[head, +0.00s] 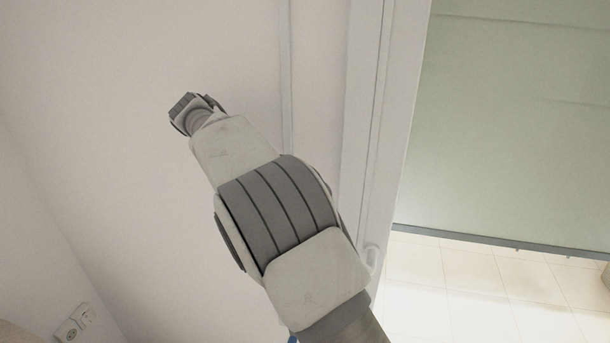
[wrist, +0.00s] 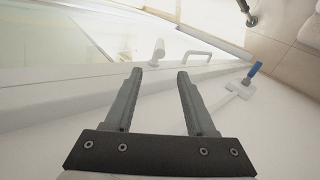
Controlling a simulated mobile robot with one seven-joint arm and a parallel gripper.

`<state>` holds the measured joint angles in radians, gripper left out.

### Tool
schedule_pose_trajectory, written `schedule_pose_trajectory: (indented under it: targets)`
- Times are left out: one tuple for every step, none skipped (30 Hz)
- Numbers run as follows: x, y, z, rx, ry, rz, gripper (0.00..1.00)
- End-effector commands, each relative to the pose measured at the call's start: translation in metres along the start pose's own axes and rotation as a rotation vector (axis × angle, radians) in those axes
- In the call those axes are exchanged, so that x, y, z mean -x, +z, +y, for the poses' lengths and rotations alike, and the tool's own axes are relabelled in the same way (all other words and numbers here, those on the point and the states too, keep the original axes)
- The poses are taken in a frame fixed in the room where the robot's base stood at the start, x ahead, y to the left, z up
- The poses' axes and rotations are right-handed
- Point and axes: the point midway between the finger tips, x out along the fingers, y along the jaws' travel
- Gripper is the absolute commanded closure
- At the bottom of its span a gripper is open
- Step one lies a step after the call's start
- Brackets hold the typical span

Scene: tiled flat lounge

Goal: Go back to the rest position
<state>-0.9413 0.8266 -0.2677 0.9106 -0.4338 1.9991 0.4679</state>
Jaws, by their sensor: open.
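My gripper (wrist: 160,78) shows in the wrist view with its two grey fingers spread apart and nothing between them. In the head view my arm reaches up and to the left in front of a white wall, and the fingers cannot be made out there. The gripper faces a white frame (wrist: 60,98) with a handle (wrist: 193,58) on it, just beyond the fingertips. Whether the fingers touch anything cannot be told, but no object is held.
A white door frame (head: 365,130) stands right of my arm, with a greenish glass panel (head: 510,120) and a tiled floor (head: 480,290) beyond. A wall socket (head: 75,322) is at lower left. A blue-and-white object (wrist: 245,84) is right of the fingers.

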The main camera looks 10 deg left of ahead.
Motion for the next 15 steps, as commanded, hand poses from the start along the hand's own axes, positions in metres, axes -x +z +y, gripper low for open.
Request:
schedule_pose_trajectory:
  targets:
    - [-0.004,-0.001,0.008,-0.001,-0.020,-0.005,0.44]
    - [-0.007,-0.002,0.014,0.000,-0.035,-0.006,0.44]
    - [-0.013,-0.002,0.022,0.002,-0.059,-0.009,0.44]
    - [-0.018,-0.003,0.029,0.003,-0.081,-0.009,0.44]
    - [-0.023,-0.003,0.037,0.004,-0.104,-0.010,0.44]
    - [-0.030,-0.002,0.048,0.008,-0.139,-0.010,0.44]
    - [-0.037,-0.001,0.056,0.008,-0.166,-0.009,0.44]
    - [-0.042,0.000,0.064,0.010,-0.191,-0.007,0.44]
    - [-0.050,0.003,0.073,0.012,-0.226,-0.003,0.44]
    - [-0.056,0.004,0.080,0.012,-0.251,0.001,0.44]
    - [-0.061,0.006,0.086,0.012,-0.274,0.005,0.44]
    - [-0.068,0.010,0.094,0.011,-0.304,0.011,0.44]
    - [-0.073,0.012,0.099,0.010,-0.326,0.016,0.44]
    - [-0.078,0.015,0.104,0.009,-0.348,0.022,0.44]
    - [-0.085,0.020,0.111,0.006,-0.376,0.031,0.44]
